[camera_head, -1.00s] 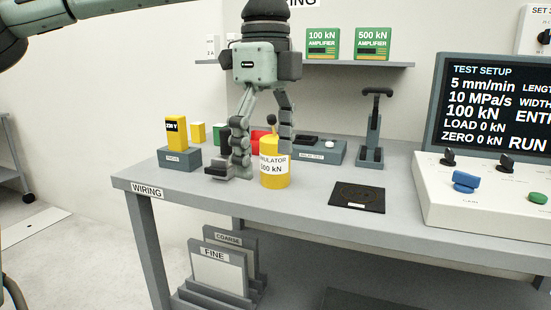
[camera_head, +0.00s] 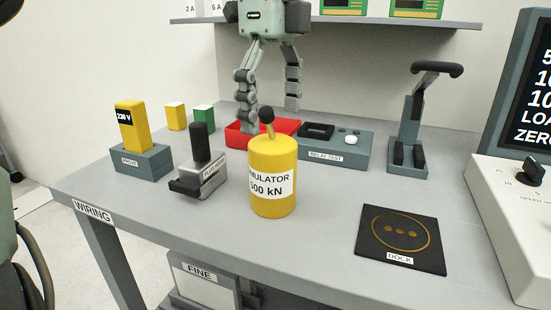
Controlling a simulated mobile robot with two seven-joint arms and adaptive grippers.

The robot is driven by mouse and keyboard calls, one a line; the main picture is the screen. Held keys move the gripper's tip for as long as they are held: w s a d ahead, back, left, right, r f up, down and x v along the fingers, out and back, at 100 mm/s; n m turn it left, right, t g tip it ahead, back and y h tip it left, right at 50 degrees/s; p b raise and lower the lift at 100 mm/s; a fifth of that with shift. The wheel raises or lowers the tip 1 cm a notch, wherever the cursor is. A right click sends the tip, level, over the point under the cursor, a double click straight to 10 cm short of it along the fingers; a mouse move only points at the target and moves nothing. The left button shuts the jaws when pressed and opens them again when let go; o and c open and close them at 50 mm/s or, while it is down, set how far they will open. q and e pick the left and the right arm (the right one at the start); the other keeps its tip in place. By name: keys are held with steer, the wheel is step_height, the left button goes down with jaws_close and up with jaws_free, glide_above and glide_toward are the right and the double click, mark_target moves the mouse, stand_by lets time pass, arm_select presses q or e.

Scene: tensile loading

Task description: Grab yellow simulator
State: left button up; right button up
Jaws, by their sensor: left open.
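No contact with the simulator can be made out. My right gripper is not in view.
A black dock pad (camera_head: 400,240) lies to the right. A grey fuse block with a black handle (camera_head: 202,167) stands left of the simulator. Behind are the red tray (camera_head: 286,127), relay test box (camera_head: 340,157) and a lever stand (camera_head: 410,130). A shelf (camera_head: 330,25) hangs above.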

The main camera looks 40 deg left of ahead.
mark_target(273, 159)
arm_select(q)
steer(key=shift+w+a, duration=0.1)
steer(key=shift+w, duration=0.05)
steer(key=shift+f, duration=0.25)
steer(key=f, duration=0.7)
steer(key=shift+s+f, duration=0.1)
steer(key=shift+s, duration=0.2)
steer(key=c, duration=1.6)
